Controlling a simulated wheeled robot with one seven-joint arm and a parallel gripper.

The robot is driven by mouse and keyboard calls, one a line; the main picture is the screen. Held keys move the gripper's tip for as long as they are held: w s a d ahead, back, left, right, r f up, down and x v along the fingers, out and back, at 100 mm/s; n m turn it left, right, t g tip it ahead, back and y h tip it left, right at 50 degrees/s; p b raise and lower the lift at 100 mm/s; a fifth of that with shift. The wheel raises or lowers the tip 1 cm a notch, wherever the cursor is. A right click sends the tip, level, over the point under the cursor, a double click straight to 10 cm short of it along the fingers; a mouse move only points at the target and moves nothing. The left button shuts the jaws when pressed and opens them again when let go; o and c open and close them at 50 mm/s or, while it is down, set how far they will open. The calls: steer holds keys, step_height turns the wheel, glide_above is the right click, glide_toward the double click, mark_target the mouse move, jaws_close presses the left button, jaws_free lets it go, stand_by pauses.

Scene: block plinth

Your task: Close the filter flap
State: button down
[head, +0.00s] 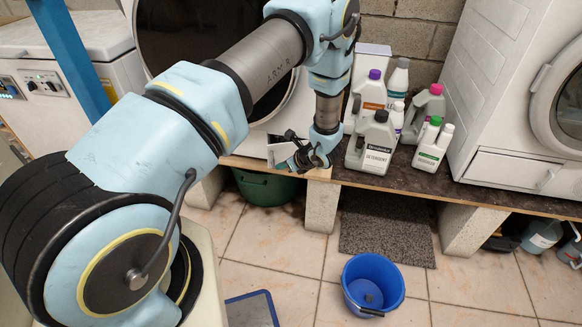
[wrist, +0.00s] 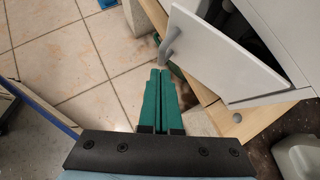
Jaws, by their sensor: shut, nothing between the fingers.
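The filter flap (wrist: 225,62) is a white panel standing open at the lower front of a white washing machine, with a dark gap behind it in the wrist view. A grey catch (wrist: 168,46) sits at its outer end. In the head view only a white bit of the flap (head: 279,152) seems to show beside my gripper. My gripper (wrist: 160,72) has green fingers pressed together, with nothing between them. Its tips are left of the flap, near the catch; I cannot tell whether they touch. In the head view my gripper (head: 310,160) is low in front of the machine, partly hidden.
Several bottles, including a grey detergent bottle (head: 370,150), stand on the plinth (head: 400,179) right of my gripper. A second white machine (head: 510,90) stands further right. A blue bucket (head: 372,285) and a dark mat (head: 388,232) are on the tiled floor. A green tub (head: 265,188) sits under the plinth.

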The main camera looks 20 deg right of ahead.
mark_target(273, 152)
steer(key=shift+w+a, duration=0.25)
steer(key=shift+w, duration=0.2)
steer(key=b, duration=0.1)
steer(key=w+m+h+b, duration=0.1)
steer(key=w+m+b, duration=0.1)
steer(key=shift+w+a+f+t, duration=0.15)
steer(key=shift+a+f+t, duration=0.15)
steer(key=shift+a, duration=0.05)
steer(key=shift+w+r+m+h+b, duration=0.15)
steer(key=shift+w+h+b, duration=0.1)
steer(key=shift+w+b, duration=0.5)
steer(key=shift+w+r+m+h+b, duration=0.2)
steer(key=shift+w+b, duration=0.35)
steer(key=shift+w, duration=0.4)
